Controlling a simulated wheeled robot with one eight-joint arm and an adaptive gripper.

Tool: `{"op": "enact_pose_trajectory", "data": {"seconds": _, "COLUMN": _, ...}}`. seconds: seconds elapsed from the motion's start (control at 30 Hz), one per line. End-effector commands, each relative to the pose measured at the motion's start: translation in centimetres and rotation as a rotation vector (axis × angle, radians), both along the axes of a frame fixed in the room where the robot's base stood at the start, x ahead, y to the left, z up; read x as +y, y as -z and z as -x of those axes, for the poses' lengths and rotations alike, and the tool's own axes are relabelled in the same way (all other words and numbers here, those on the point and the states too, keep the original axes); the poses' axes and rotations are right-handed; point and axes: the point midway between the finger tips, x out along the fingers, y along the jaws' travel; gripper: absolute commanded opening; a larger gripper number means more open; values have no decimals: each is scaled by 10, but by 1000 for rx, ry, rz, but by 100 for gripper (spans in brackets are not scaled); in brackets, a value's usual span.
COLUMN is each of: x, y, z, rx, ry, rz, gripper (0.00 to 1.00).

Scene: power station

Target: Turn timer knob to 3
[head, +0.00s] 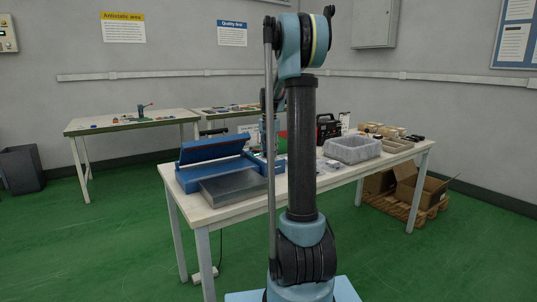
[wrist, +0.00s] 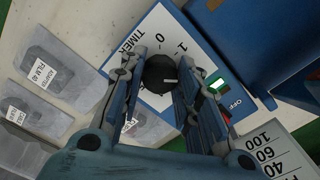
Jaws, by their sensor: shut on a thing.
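In the wrist view, the black timer knob (wrist: 157,73) sits on a white panel marked TIMER (wrist: 130,48), with the digits 0 and 1 visible along its edge. A pale pointer mark on the knob faces right in the picture. Other digits are hidden by the fingers. My gripper (wrist: 162,76) is shut on the knob, one finger on each side. In the head view, the blue machine (head: 212,150) stands on the long table; my arm hides the knob and most of my gripper there.
On the table, a grey bin (head: 352,150) stands right of my arm.

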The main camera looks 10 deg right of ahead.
Motion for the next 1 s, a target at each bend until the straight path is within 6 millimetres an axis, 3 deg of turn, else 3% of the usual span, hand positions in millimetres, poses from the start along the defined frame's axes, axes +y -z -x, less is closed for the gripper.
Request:
{"op": "enact_pose_trajectory", "data": {"seconds": 0.6, "x": 1, "y": 0, "z": -1, "rx": 0, "ry": 543, "rz": -1, "gripper": 6}}
{"op": "enact_pose_trajectory", "data": {"seconds": 1.0, "x": 2, "y": 0, "z": -1, "rx": -1, "ry": 718, "rz": -1, "gripper": 6}}
